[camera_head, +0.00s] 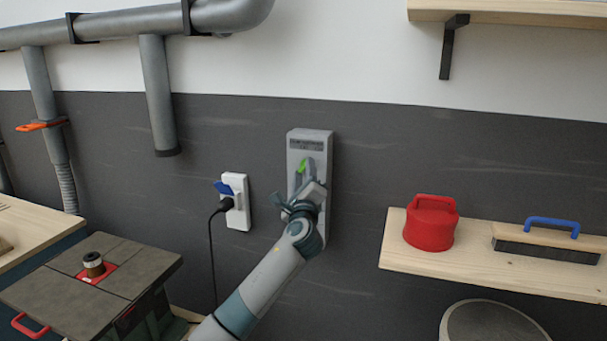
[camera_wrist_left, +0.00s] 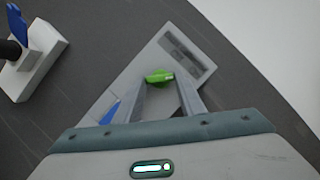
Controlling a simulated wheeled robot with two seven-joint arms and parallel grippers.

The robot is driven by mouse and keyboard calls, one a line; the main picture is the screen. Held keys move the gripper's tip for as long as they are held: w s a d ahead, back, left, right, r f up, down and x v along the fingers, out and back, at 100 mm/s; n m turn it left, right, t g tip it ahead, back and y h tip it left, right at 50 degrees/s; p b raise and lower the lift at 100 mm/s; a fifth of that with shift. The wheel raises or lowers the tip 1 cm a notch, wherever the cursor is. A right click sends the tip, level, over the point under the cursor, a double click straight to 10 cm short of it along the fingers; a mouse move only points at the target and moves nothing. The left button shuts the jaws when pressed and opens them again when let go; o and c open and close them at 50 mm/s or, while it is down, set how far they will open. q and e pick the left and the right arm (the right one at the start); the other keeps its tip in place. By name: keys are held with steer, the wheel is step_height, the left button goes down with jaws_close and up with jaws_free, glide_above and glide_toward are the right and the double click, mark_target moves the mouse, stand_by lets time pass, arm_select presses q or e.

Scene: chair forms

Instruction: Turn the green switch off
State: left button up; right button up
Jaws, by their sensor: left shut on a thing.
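The green switch (camera_head: 301,166) sits on the front of a tall grey box (camera_head: 318,150) on the dark wall panel. In the left wrist view the green switch (camera_wrist_left: 159,76) shows between my fingertips, and the grey box (camera_wrist_left: 190,62) lies behind it, with a dark label near its end. My left gripper (camera_head: 306,176) is at the switch, shut on it; the fingers (camera_wrist_left: 165,84) stand on both sides of it. The gripper hides part of the switch and the lower box. A blue part (camera_wrist_left: 109,113) shows beside the left finger. My right gripper is not in view.
A white socket (camera_head: 237,205) with a blue part and a black plug is left of the box. A shelf (camera_head: 480,274) at right holds a red container (camera_head: 431,224) and a blue-handled block (camera_head: 548,240). A machine table (camera_head: 130,262) stands lower left.

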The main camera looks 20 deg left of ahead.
arm_select(q)
steer(key=shift+r+n+g+y+p, duration=0.2)
steer(key=shift+n+g+p, duration=0.55)
steer(key=shift+n, duration=1.3)
steer(key=shift+r+n+g+y+p, duration=0.15)
steer(key=shift+n+g+p, duration=0.6)
steer(key=shift+n, duration=1.3)
steer(key=o, duration=1)
steer(key=shift+o, duration=0.2)
steer(key=shift+s+d, duration=0.1)
steer(key=shift+s, duration=0.05)
steer(key=shift+s+d+b, duration=0.2)
steer(key=shift+s+b, duration=0.15)
steer(key=shift+s, duration=0.1)
steer(key=b+v, duration=0.4)
steer(key=v, duration=1.2)
steer(key=shift+b, duration=0.3)
